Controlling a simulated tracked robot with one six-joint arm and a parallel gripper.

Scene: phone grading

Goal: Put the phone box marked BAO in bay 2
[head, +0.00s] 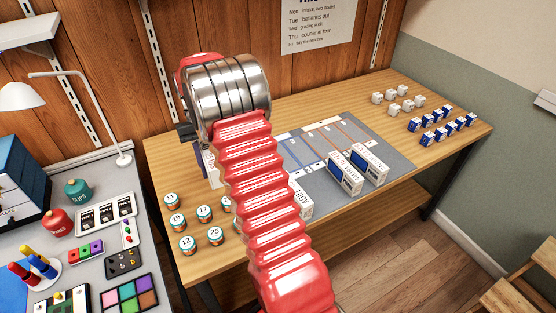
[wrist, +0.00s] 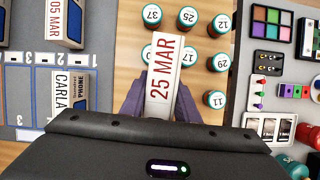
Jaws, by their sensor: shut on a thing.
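My gripper (wrist: 160,105) is shut on a white box (wrist: 165,65) with red letters reading 25 MAR, held between its purple fingers. No name shows on the face I see, so I cannot tell whether it is BAO. In the head view my red arm hides most of the gripper and box; a purple finger (head: 200,160) shows left of the arm. The grey bay mat (wrist: 100,38) lies left of the held box in the wrist view, with a numbered strip (wrist: 38,58).
A box marked CARLA (wrist: 62,92) and one marked 05 MAR (wrist: 55,28) stand on the mat. Numbered cans (wrist: 187,17) stand beside the held box. Two blue-fronted boxes (head: 345,174) (head: 369,164) stand at the mat's right. Small white and blue items (head: 427,137) fill the table's far right.

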